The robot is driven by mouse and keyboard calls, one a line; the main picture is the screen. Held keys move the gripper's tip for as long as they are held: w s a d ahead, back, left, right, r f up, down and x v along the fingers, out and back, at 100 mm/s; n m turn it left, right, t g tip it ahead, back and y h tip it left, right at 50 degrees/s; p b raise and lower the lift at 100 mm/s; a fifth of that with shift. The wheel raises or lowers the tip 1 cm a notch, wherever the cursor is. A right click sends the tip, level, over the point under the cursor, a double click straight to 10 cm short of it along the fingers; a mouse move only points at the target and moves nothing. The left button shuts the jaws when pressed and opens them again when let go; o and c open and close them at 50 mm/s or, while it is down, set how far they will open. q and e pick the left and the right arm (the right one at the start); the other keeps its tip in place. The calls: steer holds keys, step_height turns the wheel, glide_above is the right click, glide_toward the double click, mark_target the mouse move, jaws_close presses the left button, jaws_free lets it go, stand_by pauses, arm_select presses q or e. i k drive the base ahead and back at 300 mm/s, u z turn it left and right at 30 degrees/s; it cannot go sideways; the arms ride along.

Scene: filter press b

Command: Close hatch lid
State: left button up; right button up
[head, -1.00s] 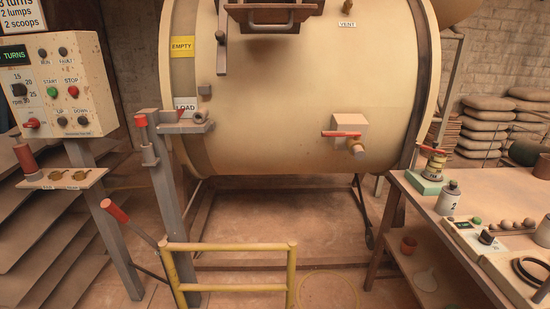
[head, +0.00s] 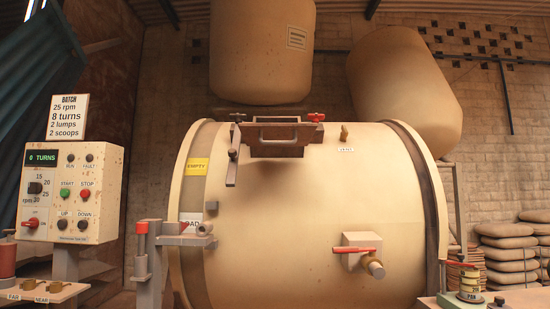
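The hatch at the top of the big cream drum (head: 300,220) shows as a dark brown framed piece (head: 277,149) with a bar handle (head: 277,141) across its front. The hatch is seen edge-on from below, so I cannot tell whether the lid lies fully down. A red-handled clamp (head: 316,117) sits at its right end. A grey lever (head: 232,168) hangs at its left. Neither of my grippers is in view.
A control panel (head: 72,193) with a batch sign (head: 68,117) stands at left. A grey post (head: 150,265) with a red top stands before the drum. A red-handled valve (head: 359,250) sticks out of the drum. Large tan vessels (head: 262,50) hang above.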

mark_target(257, 135)
steer(key=k, duration=0.6)
steer(key=u, duration=0.6)
steer(key=i, duration=1.05)
steer(key=u, duration=0.25)
